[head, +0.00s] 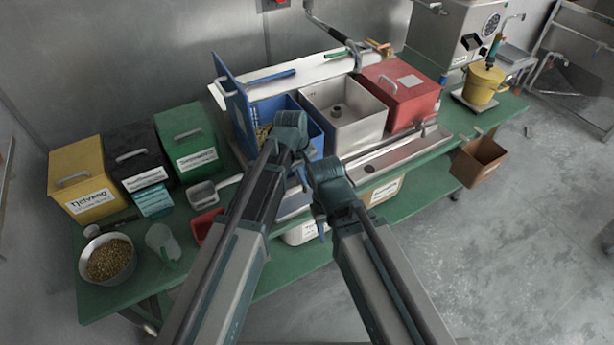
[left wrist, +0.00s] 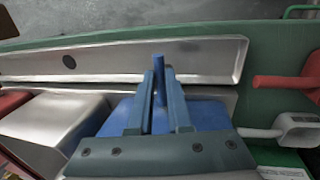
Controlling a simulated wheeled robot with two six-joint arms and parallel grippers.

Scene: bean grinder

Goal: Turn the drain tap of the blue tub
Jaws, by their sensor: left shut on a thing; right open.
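The blue tub (head: 312,132) stands in the row of tubs on the green bench, its lid (head: 232,100) raised at its left. It shows in the left wrist view (left wrist: 205,113) under my gripper. The drain tap has a slim blue handle (left wrist: 159,82), seen between the fingers. My left gripper (head: 303,182) is in front of the blue tub, and in the left wrist view its fingers (left wrist: 160,90) are shut on the tap handle. My right gripper (head: 322,226) is open, low at the bench's front edge; its fingertips are partly hidden.
A metal trough (head: 385,152) with a drain hole runs before the tubs. A metal scoop (head: 203,193) and red handle (left wrist: 285,82) lie to the left of the blue tub.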

